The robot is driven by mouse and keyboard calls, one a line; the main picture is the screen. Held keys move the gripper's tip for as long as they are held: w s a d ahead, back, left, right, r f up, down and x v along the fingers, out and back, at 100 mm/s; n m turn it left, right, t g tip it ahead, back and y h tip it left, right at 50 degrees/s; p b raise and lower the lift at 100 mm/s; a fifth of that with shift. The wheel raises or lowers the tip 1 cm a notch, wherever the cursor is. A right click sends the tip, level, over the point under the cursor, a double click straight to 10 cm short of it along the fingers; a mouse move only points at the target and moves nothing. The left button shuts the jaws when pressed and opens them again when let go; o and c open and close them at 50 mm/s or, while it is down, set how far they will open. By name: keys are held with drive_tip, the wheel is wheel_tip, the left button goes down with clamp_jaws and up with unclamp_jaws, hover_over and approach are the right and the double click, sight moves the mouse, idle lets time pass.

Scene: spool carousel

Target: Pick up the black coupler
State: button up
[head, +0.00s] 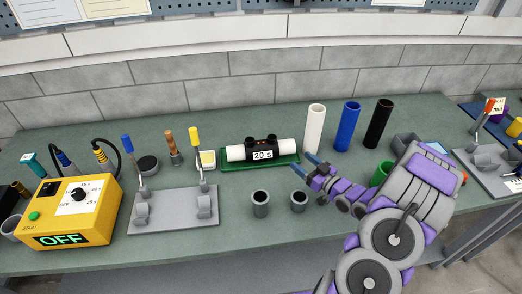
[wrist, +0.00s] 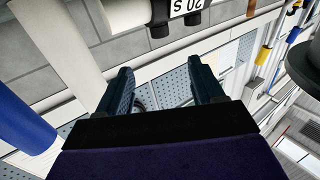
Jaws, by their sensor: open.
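The black coupler (head: 263,149) carries a "20 S" label and two dark studs on top. A white pipe (head: 288,147) sticks out of each end, and the assembly lies on a green tray (head: 232,165). In the wrist view, part of the coupler (wrist: 160,14) shows at the top edge, beyond the fingers. My gripper (head: 305,166) is open and empty. It is to the right of the coupler, near the right end of the pipe and apart from the coupler. The wrist view shows its two blue fingers (wrist: 163,84) spread, with nothing between them.
White (head: 315,128), blue (head: 348,127) and black (head: 378,124) tubes stand behind my gripper. A grey clamp fixture (head: 173,210) and yellow "OFF" box (head: 72,209) are at left. The front middle is mostly clear.

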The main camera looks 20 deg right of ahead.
sight(276, 140)
drive_tip(key=b+x, duration=0.2)
drive_tip(key=x, duration=0.8)
drive_tip(key=shift+w+a+f, duration=0.1)
drive_tip(key=shift+w+a, duration=0.05)
drive_tip(key=shift+w, duration=0.2)
drive_tip(key=shift+b+x, duration=0.85)
drive_tip(key=shift+x, duration=1.75)
drive_tip(key=shift+w, duration=0.45)
drive_tip(key=shift+c, duration=0.3)
clamp_jaws()
